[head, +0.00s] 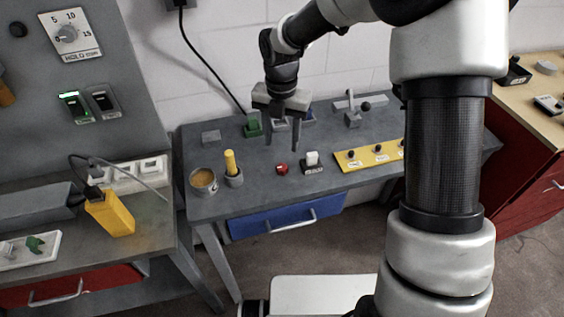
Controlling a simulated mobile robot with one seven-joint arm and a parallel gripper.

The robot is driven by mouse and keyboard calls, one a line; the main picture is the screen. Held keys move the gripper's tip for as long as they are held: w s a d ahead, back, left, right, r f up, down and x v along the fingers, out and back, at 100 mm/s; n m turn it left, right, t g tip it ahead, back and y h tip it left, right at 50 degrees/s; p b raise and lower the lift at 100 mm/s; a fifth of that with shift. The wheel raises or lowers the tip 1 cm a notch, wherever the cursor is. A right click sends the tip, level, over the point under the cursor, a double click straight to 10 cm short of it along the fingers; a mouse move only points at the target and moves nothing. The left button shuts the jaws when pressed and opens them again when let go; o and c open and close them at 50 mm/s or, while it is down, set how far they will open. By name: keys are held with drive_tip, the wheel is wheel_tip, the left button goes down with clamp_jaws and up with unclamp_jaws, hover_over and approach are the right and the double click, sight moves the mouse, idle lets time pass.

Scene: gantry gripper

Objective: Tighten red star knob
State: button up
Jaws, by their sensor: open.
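A small red knob (282,169) sits on the grey table (240,205), near its front edge. It is too small to make out its star shape or what it is mounted on. My gripper (281,144) points down above the table, with its two fingers apart and nothing between them. In the head view the fingertips show just above the knob. I cannot tell how high they are over it or how far behind it.
A white rocker block (312,162) stands close right of the knob. A yellow-handled tool in a holder (232,170) and a round cup (203,182) stand left. A yellow plate (362,158) with dark knobs lies right. A green block (253,127) stands behind.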

sight(282, 168)
wheel_tip(282, 168, down, 10)
drive_tip(key=shift+r, duration=0.1)
drive_tip(key=shift+c, duration=0.2)
drive_tip(key=c, duration=1)
